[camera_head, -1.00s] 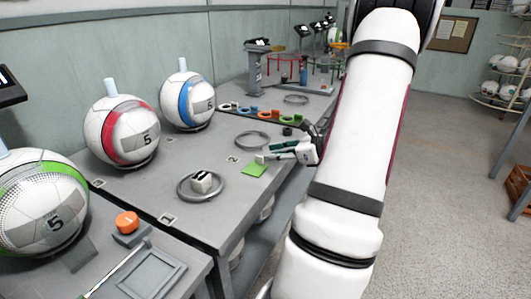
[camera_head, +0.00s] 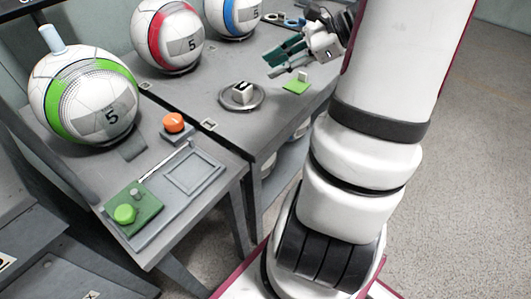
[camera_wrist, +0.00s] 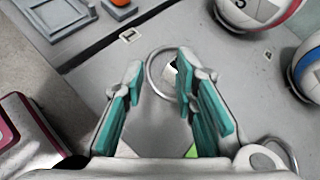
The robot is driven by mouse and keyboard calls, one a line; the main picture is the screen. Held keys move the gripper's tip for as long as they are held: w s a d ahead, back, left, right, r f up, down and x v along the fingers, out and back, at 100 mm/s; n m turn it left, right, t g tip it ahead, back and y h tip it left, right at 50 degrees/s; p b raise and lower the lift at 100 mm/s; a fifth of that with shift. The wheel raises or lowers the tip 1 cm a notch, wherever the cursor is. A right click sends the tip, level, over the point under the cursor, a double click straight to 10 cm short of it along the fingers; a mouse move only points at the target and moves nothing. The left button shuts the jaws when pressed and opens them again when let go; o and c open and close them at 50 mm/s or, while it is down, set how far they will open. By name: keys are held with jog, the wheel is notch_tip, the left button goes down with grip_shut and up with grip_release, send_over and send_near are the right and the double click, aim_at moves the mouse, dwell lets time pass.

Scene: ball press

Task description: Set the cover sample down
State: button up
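A small flat green square (camera_head: 296,87) lies on the grey table near its right edge, with a little pale block (camera_head: 303,76) at its far edge; I cannot tell whether the two are joined or which is the cover sample. My gripper (camera_head: 271,63) has teal finger pads and hangs above the table, behind and left of the green square. In the wrist view the gripper (camera_wrist: 158,75) is open and nothing is between its fingers. Only a corner of green (camera_wrist: 191,152) shows there, mostly hidden by the right finger.
A grey ring (camera_head: 223,101) with a black-and-white cube (camera_head: 242,93) in it lies left of the green square. Balls with green (camera_head: 85,94), red (camera_head: 167,34) and blue bands stand along the wall. A nearer bench holds an orange button (camera_head: 173,122), a frame (camera_head: 193,172) and a green plate (camera_head: 149,205).

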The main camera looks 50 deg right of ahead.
jog(key=s+a+r+n+g, duration=0.25)
jog(key=a+n, duration=0.35)
jog(key=a, duration=0.4)
jog(key=s+a+r+n+g, duration=0.15)
jog(key=a+n+g, duration=0.35)
jog(key=a, duration=0.5)
jog(key=s+a+n+h, duration=0.2)
jog(key=s+n+h, duration=0.1)
jog(key=s+n, duration=0.4)
jog(key=s+a+n+h, duration=0.2)
jog(key=s+n+h, duration=0.1)
jog(key=s+n, duration=0.4)
jog(key=shift+a+f+g+h, duration=0.3)
jog(key=shift+a+f+g, duration=0.05)
jog(key=shift+a+g, duration=0.1)
notch_tip(320, 180, up, 25)
jog(key=t+p, duration=0.3)
jog(key=p, duration=2)
jog(key=shift+d+f+t, duration=0.15)
jog(key=shift+t, duration=0.15)
